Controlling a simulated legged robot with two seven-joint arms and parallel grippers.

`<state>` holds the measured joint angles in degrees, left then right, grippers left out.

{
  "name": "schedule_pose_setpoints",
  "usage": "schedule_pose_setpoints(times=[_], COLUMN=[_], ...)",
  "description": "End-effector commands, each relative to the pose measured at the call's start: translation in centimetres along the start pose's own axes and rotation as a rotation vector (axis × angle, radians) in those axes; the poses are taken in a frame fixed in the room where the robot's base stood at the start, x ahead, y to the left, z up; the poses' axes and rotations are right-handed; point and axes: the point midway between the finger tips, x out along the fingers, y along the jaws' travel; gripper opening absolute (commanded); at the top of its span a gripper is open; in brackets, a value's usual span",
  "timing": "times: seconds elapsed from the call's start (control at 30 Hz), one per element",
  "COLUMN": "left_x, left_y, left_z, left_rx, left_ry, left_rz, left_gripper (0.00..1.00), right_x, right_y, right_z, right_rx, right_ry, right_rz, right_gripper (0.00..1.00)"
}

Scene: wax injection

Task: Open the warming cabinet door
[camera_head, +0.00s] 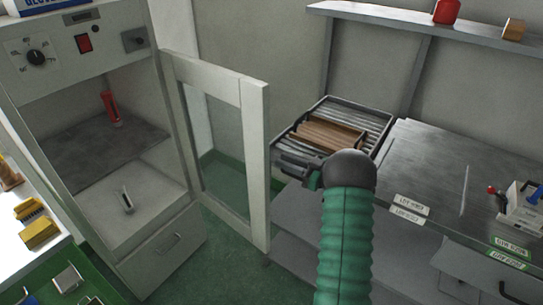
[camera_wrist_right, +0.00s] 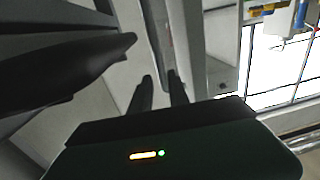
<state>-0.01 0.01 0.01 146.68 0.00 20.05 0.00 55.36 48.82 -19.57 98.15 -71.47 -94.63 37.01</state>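The warming cabinet (camera_head: 22,92) stands at the left with a dial and red switch on its upper panel. Its glass-paned, pale-framed door (camera_head: 256,165) stands swung wide open to the right, showing the inside. My right gripper (camera_head: 285,160) is just right of the door's free edge, partly hidden by my dark wrist and green sleeve. In the right wrist view its two dark fingers (camera_wrist_right: 160,80) are apart, with a pale strip beyond them. I cannot tell whether they touch the door. My left gripper is out of view.
Inside the cabinet are a dark shelf (camera_head: 95,150) and a red tool (camera_head: 110,108). A tray of brown and grey bars (camera_head: 330,133) and a grey workbench (camera_head: 440,165) stand right of the door. A wall shelf (camera_head: 400,18) runs above. Green floor (camera_head: 215,260) shows below the door.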

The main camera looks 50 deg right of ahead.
Motion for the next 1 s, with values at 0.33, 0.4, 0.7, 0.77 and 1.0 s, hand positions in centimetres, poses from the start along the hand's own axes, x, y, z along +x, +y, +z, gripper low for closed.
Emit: schedule_pose_setpoints(times=[0.33, 0.4, 0.7, 0.77, 1.0], left_x=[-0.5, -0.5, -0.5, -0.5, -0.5], left_y=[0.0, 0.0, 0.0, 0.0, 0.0], left_z=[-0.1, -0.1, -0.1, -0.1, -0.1], left_rx=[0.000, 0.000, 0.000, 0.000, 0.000], left_ry=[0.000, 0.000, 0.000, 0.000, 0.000], left_rz=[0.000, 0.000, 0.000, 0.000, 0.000], left_gripper=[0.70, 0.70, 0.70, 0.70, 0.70], right_x=[-8.7, -9.5, -10.0, -10.0, -10.0], right_y=[-0.1, -0.1, -0.2, -0.2, -0.2], right_z=[0.0, 0.0, 0.0, 0.0, 0.0], right_rx=[0.000, -0.001, -0.001, -0.001, -0.001], right_ry=[-0.001, -0.001, -0.001, -0.001, -0.001], right_rz=[0.000, -0.001, -0.003, -0.003, -0.002], right_gripper=[0.21, 0.21, 0.21, 0.21, 0.21])
